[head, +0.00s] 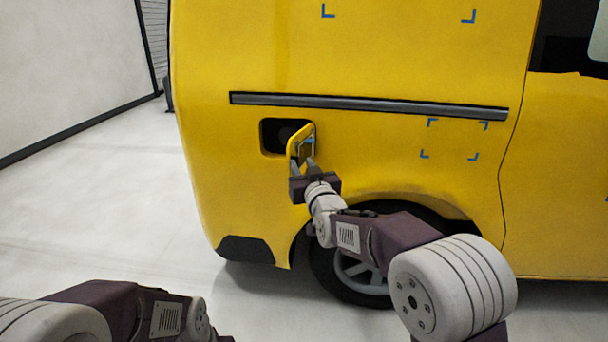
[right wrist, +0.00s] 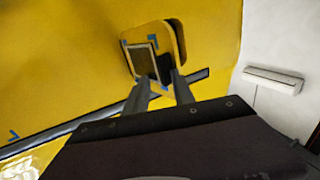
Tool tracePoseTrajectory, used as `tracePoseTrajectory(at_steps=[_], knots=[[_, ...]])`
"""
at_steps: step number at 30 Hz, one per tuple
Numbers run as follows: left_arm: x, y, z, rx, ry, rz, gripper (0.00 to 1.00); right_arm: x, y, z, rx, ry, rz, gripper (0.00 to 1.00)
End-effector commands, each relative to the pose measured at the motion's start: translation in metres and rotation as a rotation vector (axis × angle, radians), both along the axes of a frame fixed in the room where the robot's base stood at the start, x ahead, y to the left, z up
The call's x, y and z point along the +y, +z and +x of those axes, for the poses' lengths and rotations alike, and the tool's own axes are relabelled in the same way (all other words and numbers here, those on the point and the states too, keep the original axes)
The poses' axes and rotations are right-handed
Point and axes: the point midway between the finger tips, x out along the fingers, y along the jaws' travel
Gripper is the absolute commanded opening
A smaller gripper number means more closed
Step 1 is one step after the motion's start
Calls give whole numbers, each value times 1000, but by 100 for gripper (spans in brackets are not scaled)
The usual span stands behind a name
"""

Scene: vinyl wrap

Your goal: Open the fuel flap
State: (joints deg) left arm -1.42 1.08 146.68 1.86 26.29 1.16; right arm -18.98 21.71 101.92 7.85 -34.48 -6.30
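The yellow fuel flap (head: 293,145) stands swung out from the van's side, at the right edge of its dark recess (head: 271,135). In the right wrist view the flap (right wrist: 136,32) shows a dark inner panel with blue corner marks. My right gripper (head: 304,162) is at the flap's lower part. Its two fingers (right wrist: 160,80) are spread apart, with the tips overlapping the flap's lower area; contact is not clear. My left gripper is hidden or out of the picture; only my left arm shows at the bottom left of the head view.
The yellow van body (head: 225,180) fills the middle and right. A grey trim strip (head: 370,104) runs above the recess. The rear wheel (head: 360,275) is below my right arm. Clear pale floor (head: 100,200) lies to the left.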

Motion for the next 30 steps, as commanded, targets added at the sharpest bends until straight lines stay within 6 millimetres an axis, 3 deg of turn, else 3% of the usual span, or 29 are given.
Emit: tracePoseTrajectory(at_steps=[6, 10, 21, 23, 25, 26, 27, 29, 30], knots=[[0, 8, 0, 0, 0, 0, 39, -7, 2, -45, 2, 7, -7, 29], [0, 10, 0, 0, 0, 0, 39, -10, 1, -63, 2, 9, -9, 29], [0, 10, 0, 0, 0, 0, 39, -12, -2, -70, 4, 10, -12, 29], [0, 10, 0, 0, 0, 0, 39, -21, -1, -67, 3, -8, -10, 29], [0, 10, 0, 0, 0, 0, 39, -51, 7, -63, -9, -64, -6, 29], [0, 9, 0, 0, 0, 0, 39, -72, 3, -64, 0, -100, -11, 29], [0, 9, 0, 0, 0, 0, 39, -97, -17, -70, 67, -139, -30, 29], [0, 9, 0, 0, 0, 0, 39, -124, -63, -86, 233, -173, -62, 29], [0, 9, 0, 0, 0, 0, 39, -137, -96, -101, 353, -188, -76, 29]])
